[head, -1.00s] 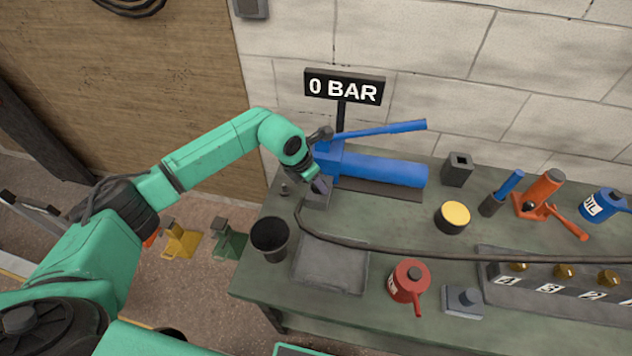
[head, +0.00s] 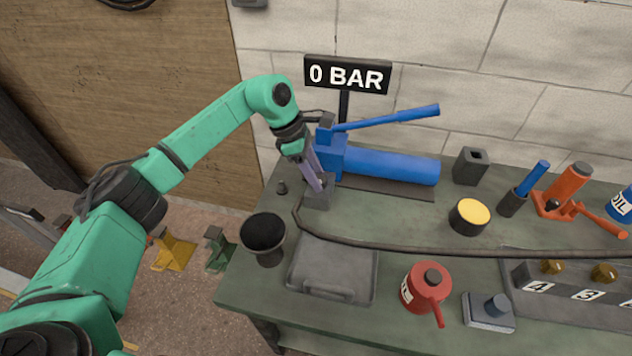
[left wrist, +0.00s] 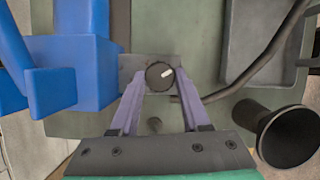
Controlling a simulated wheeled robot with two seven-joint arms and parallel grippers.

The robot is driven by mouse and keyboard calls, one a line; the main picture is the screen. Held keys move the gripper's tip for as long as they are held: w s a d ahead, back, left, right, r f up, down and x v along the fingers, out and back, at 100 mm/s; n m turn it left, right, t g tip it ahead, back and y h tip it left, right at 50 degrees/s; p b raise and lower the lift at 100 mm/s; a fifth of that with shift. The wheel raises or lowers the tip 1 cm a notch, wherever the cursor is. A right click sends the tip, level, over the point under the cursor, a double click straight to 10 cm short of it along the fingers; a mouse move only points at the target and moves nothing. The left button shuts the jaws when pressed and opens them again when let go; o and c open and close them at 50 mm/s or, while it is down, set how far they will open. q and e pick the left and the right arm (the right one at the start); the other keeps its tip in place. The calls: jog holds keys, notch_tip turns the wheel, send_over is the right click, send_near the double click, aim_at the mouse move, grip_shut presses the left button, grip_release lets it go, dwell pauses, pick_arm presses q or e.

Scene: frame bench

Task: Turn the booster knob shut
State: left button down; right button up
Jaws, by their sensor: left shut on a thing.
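The booster knob (left wrist: 160,75) is a dark round knob with a white mark, on a grey block (head: 317,200) at the left end of the blue pump (head: 385,166). My left gripper (head: 319,186) reaches down onto it from above. In the left wrist view its two purple fingers (left wrist: 160,92) close on the knob from both sides. The white mark points to the upper right there. The gauge sign (head: 347,75) behind the pump reads 0 BAR. My right gripper is in neither view.
A black cup (head: 264,236) stands at the table's left edge. A grey tray (head: 330,268) and a red oil can (head: 425,287) are in front. A black hose (head: 400,250) runs across the table. The pump's blue lever (head: 390,117) rises beside the arm.

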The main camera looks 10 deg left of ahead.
pick_arm(q)
jog(key=m+g+b, duration=0.1)
jog(key=m, duration=0.1)
jog(key=shift+w+m, duration=0.15)
jog(key=shift+m, duration=0.25)
jog(key=shift+w+r+m+g+b, duration=0.15)
jog(key=shift+m+g, duration=0.2)
jog(key=shift+m, duration=0.55)
jog(key=shift+m+g+b, duration=0.15)
jog(key=shift+m+g, duration=0.2)
jog(key=shift+m, duration=0.55)
jog(key=shift+c, duration=1.9)
grip_release()
jog(key=shift+y, duration=0.3)
